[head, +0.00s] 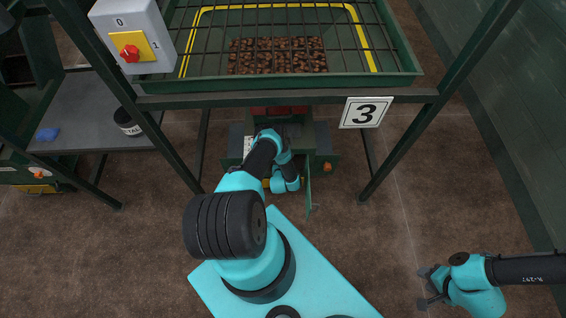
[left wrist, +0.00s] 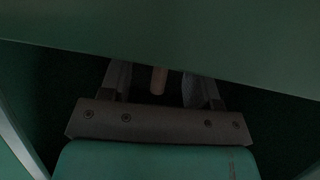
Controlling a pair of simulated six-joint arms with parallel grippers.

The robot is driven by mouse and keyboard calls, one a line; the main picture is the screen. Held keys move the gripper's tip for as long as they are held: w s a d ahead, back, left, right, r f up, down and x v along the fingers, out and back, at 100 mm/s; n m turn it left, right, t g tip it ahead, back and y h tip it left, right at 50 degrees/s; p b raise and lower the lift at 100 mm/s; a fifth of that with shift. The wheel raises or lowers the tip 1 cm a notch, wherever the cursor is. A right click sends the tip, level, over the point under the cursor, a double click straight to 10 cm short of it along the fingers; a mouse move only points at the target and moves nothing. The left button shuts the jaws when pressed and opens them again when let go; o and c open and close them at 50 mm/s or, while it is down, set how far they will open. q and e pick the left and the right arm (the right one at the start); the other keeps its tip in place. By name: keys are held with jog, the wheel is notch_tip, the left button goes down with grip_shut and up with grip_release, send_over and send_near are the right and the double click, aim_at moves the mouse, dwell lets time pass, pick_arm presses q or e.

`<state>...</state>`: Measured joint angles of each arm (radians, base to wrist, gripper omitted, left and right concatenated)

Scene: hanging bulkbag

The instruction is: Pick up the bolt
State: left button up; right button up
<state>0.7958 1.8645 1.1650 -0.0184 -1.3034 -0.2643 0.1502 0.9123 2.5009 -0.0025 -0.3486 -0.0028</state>
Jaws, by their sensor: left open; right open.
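In the left wrist view my left gripper (left wrist: 160,91) is open, with its two dark fingers apart. A short, dull brown rod (left wrist: 158,80) shows in the gap between the fingers. It may be the bolt, but the picture is too dark to be sure, and I cannot tell whether a finger touches it. In the head view my left arm reaches to the green housing (head: 322,140) under the hopper, and the left fingers cannot be made out there. My right gripper (head: 428,288) is open and empty above the floor at the lower right.
A green hopper (head: 400,80) with a grid and brown lumps stands above on a green frame. A switch box (head: 133,35) is at upper left. A green panel (left wrist: 160,35) closely overhangs the left gripper.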

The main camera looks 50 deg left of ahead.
pick_arm(q)
jog(key=c, duration=1)
jog(key=shift+r, duration=0.15)
jog(key=shift+s+d+r, duration=0.1)
jog(key=shift+d+r, duration=0.05)
jog(key=shift+r, duration=0.3)
jog(key=r, duration=0.5)
jog(key=shift+s+d+r, duration=0.3)
jog(key=shift+d+r, duration=0.05)
jog(key=shift+r, duration=0.05)
jog(key=s+d, duration=0.8)
jog(key=d, duration=0.1)
jog(key=s+d, duration=0.4)
jog(key=d, duration=0.1)
jog(key=shift+s+d, duration=0.1)
